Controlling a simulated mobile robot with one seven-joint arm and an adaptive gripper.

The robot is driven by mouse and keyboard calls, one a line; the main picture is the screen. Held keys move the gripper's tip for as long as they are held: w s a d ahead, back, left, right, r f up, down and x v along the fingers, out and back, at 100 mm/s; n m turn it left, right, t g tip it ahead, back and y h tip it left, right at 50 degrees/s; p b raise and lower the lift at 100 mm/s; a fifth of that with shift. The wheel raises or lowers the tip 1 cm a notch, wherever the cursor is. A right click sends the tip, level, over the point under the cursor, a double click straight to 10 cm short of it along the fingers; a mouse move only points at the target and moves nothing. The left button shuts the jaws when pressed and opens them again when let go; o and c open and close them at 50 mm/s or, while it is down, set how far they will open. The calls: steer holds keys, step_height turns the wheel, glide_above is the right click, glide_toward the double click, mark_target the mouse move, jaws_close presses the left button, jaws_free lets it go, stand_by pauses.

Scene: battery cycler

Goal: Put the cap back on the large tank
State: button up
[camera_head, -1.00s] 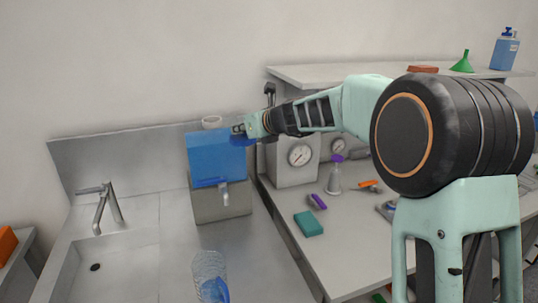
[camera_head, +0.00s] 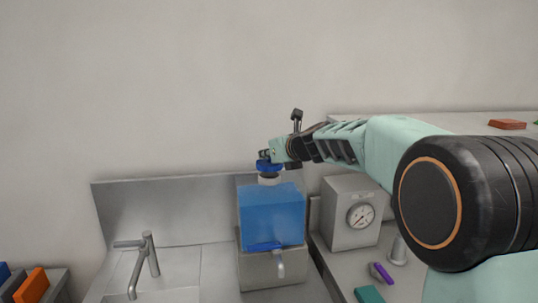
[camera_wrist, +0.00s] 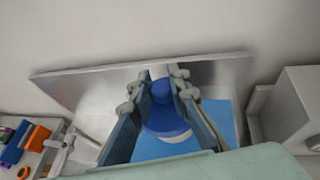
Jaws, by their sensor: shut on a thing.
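The large tank (camera_head: 272,218) is a box filled with blue, with a pale round neck (camera_head: 269,180) on top and a tap low on its front. It stands on a grey block (camera_head: 262,272) beside the sink. My gripper (camera_head: 267,157) is shut on the blue cap (camera_head: 269,167) and holds it over the neck. In the wrist view the cap (camera_wrist: 165,112) sits between both fingers, with a pale rim of the neck (camera_wrist: 180,137) showing beneath it. I cannot tell whether the cap touches the neck.
A sink faucet (camera_head: 148,256) stands to the left. A grey gauge box (camera_head: 351,212) stands right of the tank, below my arm. A metal backsplash (camera_head: 165,205) runs behind. Orange and blue items (camera_head: 32,285) are at the far left. A teal block (camera_head: 369,294) lies front right.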

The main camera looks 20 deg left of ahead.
mark_target(269, 161)
steer(key=shift+w+a+f, duration=0.1)
steer(key=shift+f+b, duration=0.75)
steer(key=shift+b, duration=0.2)
steer(key=shift+f+b, duration=0.55)
steer(key=shift+f, duration=0.2)
steer(key=shift+f, duration=0.2)
stand_by(0.8)
steer(key=o, duration=1.5)
steer(key=shift+r, duration=0.1)
